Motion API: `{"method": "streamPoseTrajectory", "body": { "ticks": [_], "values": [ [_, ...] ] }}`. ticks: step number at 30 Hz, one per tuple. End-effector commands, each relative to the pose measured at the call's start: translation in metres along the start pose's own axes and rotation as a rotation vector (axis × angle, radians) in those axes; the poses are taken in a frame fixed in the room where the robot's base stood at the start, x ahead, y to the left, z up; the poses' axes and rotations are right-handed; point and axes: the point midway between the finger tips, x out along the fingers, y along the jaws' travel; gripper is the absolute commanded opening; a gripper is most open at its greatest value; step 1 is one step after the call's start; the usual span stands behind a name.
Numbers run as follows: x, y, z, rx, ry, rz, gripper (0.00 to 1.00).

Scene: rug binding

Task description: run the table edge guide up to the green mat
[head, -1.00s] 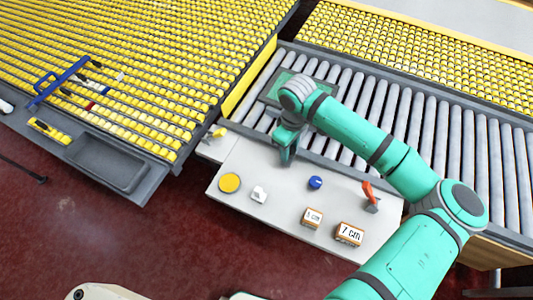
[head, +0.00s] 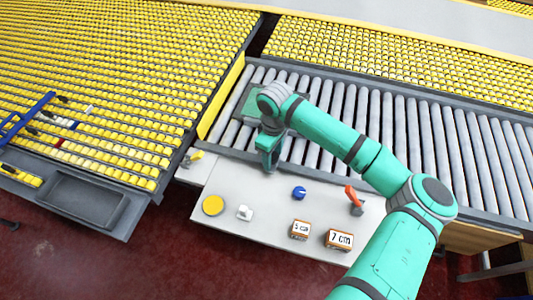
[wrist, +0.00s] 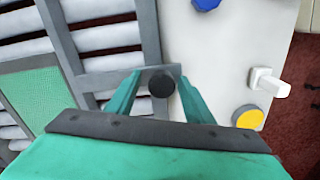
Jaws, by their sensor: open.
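The green mat (wrist: 38,92) lies on the rollers, at the left in the wrist view; in the head view only part of it (head: 246,104) shows behind my wrist. A long grey bar (wrist: 62,45), seemingly the guide's fence, runs beside the mat's near edge. I cannot tell whether they touch. A grey cross piece with a dark round knob (wrist: 161,84) sits at the table's edge rail. My gripper (wrist: 158,92) is open, one finger on each side of the knob; contact is unclear. In the head view my gripper (head: 268,164) hides the knob.
The white table (head: 240,190) carries a yellow disc (head: 213,205), a white switch (head: 244,213), a blue knob (head: 299,193), a red lever (head: 352,195) and blocks marked 5 cm (head: 300,229) and 7 cm (head: 339,240). Bare rollers (head: 420,140) extend right.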

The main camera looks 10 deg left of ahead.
Motion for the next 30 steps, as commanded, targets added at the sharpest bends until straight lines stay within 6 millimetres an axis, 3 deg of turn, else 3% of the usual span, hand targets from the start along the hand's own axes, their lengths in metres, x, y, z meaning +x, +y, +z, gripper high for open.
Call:
{"method": "streamPoseTrajectory", "body": {
  "ticks": [5, 21, 30],
  "values": [
    [-0.009, 0.000, -0.001, -0.001, 0.001, 0.000, 0.47],
    [-0.097, 0.004, 0.000, 0.003, 0.000, 0.002, 0.47],
    [-0.108, 0.002, -0.003, -0.003, 0.000, 0.000, 0.47]
  ]
}}
